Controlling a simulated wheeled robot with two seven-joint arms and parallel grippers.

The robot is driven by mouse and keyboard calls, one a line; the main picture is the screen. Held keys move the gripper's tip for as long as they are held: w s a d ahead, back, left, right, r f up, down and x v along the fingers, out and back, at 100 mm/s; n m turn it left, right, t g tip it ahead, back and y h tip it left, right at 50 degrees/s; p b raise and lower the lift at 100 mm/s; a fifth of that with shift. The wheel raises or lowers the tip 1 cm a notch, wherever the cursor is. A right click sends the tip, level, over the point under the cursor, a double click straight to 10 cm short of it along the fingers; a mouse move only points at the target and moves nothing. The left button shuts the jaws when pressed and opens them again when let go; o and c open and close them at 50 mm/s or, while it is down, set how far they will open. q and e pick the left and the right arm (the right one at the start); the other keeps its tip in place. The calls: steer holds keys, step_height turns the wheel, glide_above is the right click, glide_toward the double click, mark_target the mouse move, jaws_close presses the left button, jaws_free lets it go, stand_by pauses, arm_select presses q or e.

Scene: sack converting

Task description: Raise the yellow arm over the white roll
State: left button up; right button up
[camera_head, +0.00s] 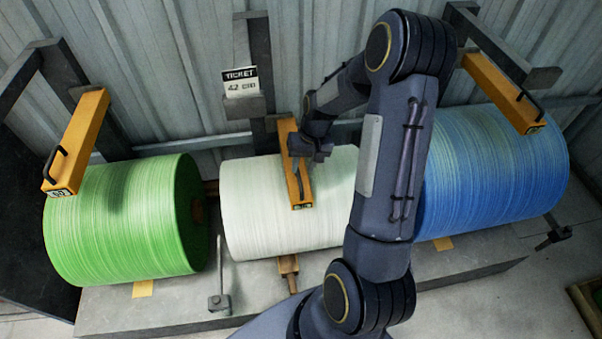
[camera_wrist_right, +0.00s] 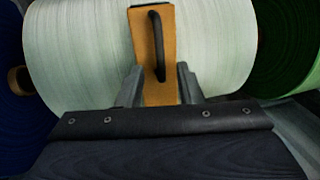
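The white roll (camera_head: 258,215) lies in the middle of the stand, between a green and a blue roll. Its yellow arm (camera_head: 290,160) comes from the wall bracket and lies across the roll's upper front, with a black handle on top. My right gripper (camera_head: 311,147) is over this yellow arm, partly hidden by its own wrist. In the right wrist view the fingers (camera_wrist_right: 159,87) are apart, one on each side of the yellow arm (camera_wrist_right: 152,88). The black handle (camera_wrist_right: 157,42) stands beyond the fingertips, with nothing gripped. The white roll (camera_wrist_right: 85,50) fills the background. My left gripper is out of view.
The green roll (camera_head: 115,220) and blue roll (camera_head: 490,170) have their own yellow arms, left (camera_head: 80,135) and right (camera_head: 500,90). My right arm hides part of the white and blue rolls.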

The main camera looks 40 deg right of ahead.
mark_target(299, 178)
steer(key=shift+w+a+f, duration=0.1)
steer(key=shift+a+f, duration=0.05)
steer(key=shift+f, duration=0.8)
steer(key=shift+w+a+f, duration=0.1)
steer(key=shift+a+f, duration=0.05)
steer(key=shift+f, duration=0.8)
jaws_close()
steer(key=shift+r, duration=0.1)
